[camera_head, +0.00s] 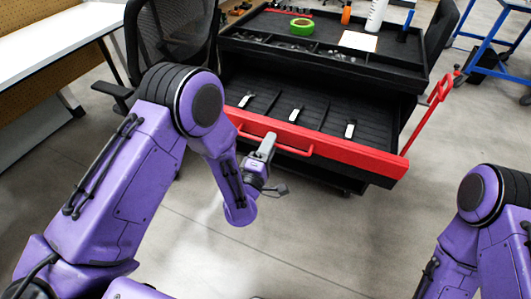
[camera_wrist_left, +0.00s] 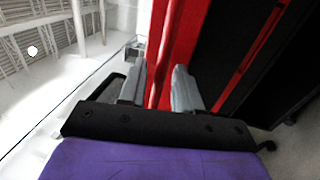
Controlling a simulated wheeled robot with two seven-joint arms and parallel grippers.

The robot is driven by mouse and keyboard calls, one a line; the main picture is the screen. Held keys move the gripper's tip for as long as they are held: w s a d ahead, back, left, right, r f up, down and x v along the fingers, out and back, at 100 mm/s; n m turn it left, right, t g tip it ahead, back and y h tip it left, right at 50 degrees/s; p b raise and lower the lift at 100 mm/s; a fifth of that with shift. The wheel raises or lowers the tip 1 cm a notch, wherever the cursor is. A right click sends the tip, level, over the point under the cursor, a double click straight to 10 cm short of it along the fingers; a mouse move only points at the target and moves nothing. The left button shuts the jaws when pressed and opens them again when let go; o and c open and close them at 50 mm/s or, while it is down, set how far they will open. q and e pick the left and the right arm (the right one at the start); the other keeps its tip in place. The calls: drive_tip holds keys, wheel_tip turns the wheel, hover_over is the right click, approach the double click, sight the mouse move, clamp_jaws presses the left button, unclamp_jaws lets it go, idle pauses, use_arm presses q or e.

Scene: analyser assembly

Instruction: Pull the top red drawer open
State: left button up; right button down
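The red drawer (camera_head: 350,149) is pulled well out of the black cabinet, its dark ribbed inside showing. Its red front carries a red bar handle (camera_head: 298,150). My left gripper (camera_head: 266,145) is at the handle, left of the drawer front's middle. In the left wrist view, the grey fingers (camera_wrist_left: 160,83) lie one on each side of the red handle bar (camera_wrist_left: 170,40).
Several small pale items (camera_head: 296,115) lie in the drawer. The cabinet top (camera_head: 262,41) holds green tape (camera_head: 301,27), a white bottle (camera_head: 377,14) and other things. A black chair (camera_head: 170,40) stands left, close to my left arm. Grey floor in front is clear.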

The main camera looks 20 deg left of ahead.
use_arm(q)
drive_tip(key=b+v, duration=0.2)
drive_tip(key=v, duration=0.7)
drive_tip(key=shift+s, duration=0.25)
drive_tip(key=s+a+f+m+g+y+p, duration=0.1)
drive_tip(key=s+a+f+m+g+p, duration=0.15)
drive_tip(key=f+m+g, duration=0.3)
drive_tip(key=s+a+f+m+g+y+p, duration=0.1)
drive_tip(key=s+a+f+m+g+y, duration=0.1)
drive_tip(key=s+a+f+m+g, duration=0.3)
drive_tip(key=s+a+f+g+y+p, duration=0.1)
drive_tip(key=s+a+f+g+p, duration=0.1)
drive_tip(key=s, duration=0.6)
drive_tip(key=s+a+f+g+y+p, duration=0.1)
drive_tip(key=s+a+f+g+p, duration=0.2)
drive_tip(key=s, duration=0.5)
drive_tip(key=a+g, duration=0.1)
drive_tip(key=a, duration=0.1)
drive_tip(key=shift+s+a+n+y, duration=0.15)
drive_tip(key=shift+a+n+y, duration=0.1)
drive_tip(key=shift+n+y, duration=0.15)
